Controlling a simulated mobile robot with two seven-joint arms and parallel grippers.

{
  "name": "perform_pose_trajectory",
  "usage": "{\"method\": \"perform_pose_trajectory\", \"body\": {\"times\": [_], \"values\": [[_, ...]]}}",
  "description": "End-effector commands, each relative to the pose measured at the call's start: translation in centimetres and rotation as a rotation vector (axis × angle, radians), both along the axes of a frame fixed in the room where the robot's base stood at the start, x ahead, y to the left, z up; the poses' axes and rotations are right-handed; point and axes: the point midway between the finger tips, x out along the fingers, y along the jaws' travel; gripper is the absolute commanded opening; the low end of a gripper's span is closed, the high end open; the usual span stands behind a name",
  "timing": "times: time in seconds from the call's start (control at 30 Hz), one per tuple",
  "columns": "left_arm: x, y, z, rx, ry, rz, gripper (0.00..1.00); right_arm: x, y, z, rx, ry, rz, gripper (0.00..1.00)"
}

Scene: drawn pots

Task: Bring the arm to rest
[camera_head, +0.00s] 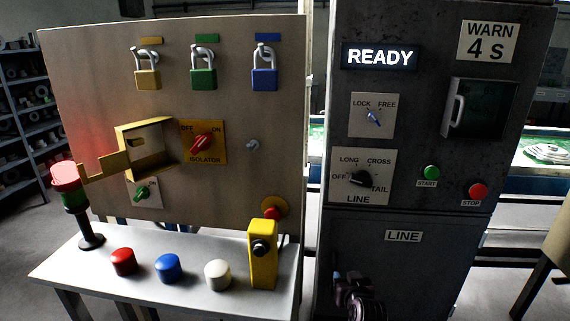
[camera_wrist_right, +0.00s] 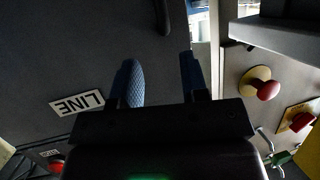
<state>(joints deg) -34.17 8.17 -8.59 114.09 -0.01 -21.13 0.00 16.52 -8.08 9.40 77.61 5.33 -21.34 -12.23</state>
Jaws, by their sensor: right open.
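My right gripper (camera_head: 352,287) is low in the head view, in front of the lower part of the dark grey cabinet (camera_head: 420,265). In the right wrist view its two blue fingers (camera_wrist_right: 160,84) stand apart with nothing between them. The cabinet's LINE label (camera_wrist_right: 77,103) lies to the left of the fingers there. My left gripper is in neither view. The lit display (camera_head: 380,57) reads READY.
The grey table (camera_head: 195,292) carries red, blue and white caps, a yellow pendant box (camera_head: 263,255) and a signal lamp (camera_head: 76,200) with a red top. The panel (camera_head: 90,100) behind holds three padlocks, a red isolator switch (camera_head: 202,142) and a red mushroom button (camera_head: 272,212).

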Motion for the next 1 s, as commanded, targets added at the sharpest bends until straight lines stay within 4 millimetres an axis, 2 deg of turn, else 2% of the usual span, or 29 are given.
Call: {"method": "perform_pose_trajectory", "body": {"times": [0.03,0.13,0.27,0.47,0.77,1.0], "values": [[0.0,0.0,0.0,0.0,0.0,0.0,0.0,0.3,0.0,1.7,0.004,-0.033,-0.002,0.41],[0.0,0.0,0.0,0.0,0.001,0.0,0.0,-0.1,-0.6,3.9,0.007,-0.08,-0.011,0.41],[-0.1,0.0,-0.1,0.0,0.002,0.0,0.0,-2.3,-1.9,4.8,-0.002,-0.112,-0.023,0.41],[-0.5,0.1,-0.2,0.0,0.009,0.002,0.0,-7.0,-3.8,4.3,-0.027,-0.121,-0.031,0.41],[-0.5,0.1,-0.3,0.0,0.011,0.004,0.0,-18.0,-6.1,1.0,-0.087,-0.056,-0.018,0.41],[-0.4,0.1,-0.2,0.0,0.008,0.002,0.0,-27.6,-7.1,-2.7,-0.134,0.064,0.007,0.41]]}}
